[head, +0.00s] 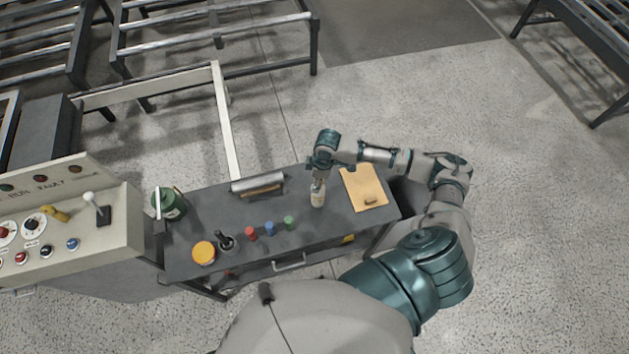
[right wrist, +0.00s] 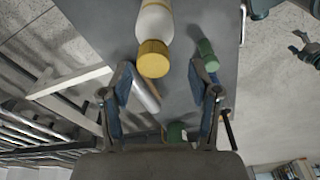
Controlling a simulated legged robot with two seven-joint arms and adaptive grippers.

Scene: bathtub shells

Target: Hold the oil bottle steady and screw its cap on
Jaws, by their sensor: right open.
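The oil bottle (head: 318,196), pale with a label, stands upright on the dark workbench beneath my right gripper (head: 319,170). In the right wrist view the bottle (right wrist: 155,22) shows with its ribbed yellow cap (right wrist: 153,59) at its mouth; I cannot tell how tightly it sits. My right gripper is open in the right wrist view (right wrist: 161,75), its fingers spread either side of the cap's line, apart from it. In the head view the gripper hides the cap. A small dark claw, apparently my left gripper (right wrist: 305,50), shows at the right wrist view's right edge; its jaws are unclear.
The workbench (head: 225,215) also bears a clipboard-like tan board (head: 363,188), a metal-topped holder (head: 258,186), a yellow-lidded tin (head: 204,252), a dark pot (head: 226,242) and red, blue and green small bottles (head: 270,228). A green can (head: 169,205) stands at the left end.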

